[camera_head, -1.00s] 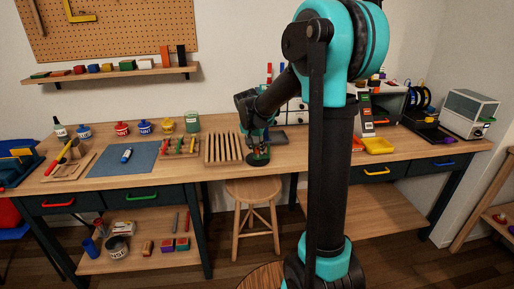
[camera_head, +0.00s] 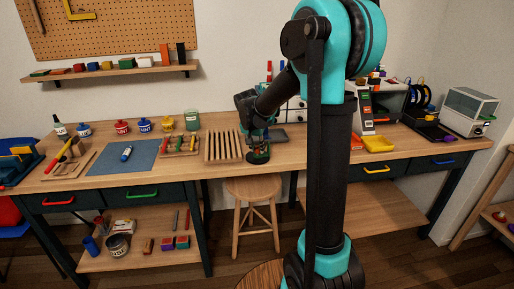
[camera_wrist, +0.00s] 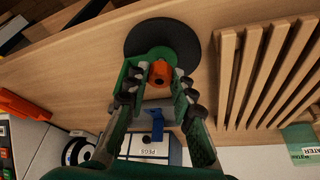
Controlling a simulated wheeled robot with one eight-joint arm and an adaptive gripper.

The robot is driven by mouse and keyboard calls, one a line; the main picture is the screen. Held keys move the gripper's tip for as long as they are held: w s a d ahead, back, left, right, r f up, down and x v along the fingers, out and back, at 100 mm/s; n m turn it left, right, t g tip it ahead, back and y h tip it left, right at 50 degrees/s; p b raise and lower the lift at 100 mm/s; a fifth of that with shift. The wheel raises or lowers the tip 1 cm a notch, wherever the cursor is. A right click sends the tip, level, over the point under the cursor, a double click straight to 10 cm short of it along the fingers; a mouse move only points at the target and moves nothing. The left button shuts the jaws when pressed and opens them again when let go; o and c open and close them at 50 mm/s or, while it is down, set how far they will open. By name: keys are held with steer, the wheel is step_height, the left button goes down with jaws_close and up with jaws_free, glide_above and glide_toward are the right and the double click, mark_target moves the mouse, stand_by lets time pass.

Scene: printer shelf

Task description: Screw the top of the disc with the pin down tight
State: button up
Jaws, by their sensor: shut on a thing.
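The disc (camera_head: 258,159) sits on the bench top near its front edge, right of the slatted rack. In the wrist view the disc (camera_wrist: 199,42) is dark and round with a green raised middle. An orange top (camera_wrist: 160,72) with a dark hole sits at that middle. My gripper (camera_wrist: 158,78) has its green-padded fingers on both sides of the orange top and is shut on it. In the head view my gripper (camera_head: 258,141) is straight above the disc. The pin cannot be made out, and the threads are hidden.
The slatted wooden rack (camera_head: 222,147) stands close to the left of the disc; its slats (camera_wrist: 267,75) show in the wrist view. A stool (camera_head: 253,188) is below the front edge. A yellow tray (camera_head: 379,144) lies further right. The bench around the disc is mostly clear.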

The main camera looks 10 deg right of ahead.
steer(key=o, duration=0.9)
steer(key=shift+r, duration=3.55)
steer(key=s+d+f+n, duration=0.1)
steer(key=s+f, duration=0.4)
steer(key=s, duration=0.5)
steer(key=s+d+f+n+y, duration=0.1)
steer(key=s+d+f+n, duration=0.1)
steer(key=s+f, duration=0.3)
steer(key=s+d+f+n+y, duration=0.1)
steer(key=s+f+n, duration=0.2)
steer(key=s, duration=1.1)
steer(key=shift+s+d+f, duration=0.15)
steer(key=shift+f, duration=0.45)
steer(key=shift+s+d+f, duration=0.1)
steer(key=shift+s+f, duration=0.05)
steer(key=shift+f, duration=0.45)
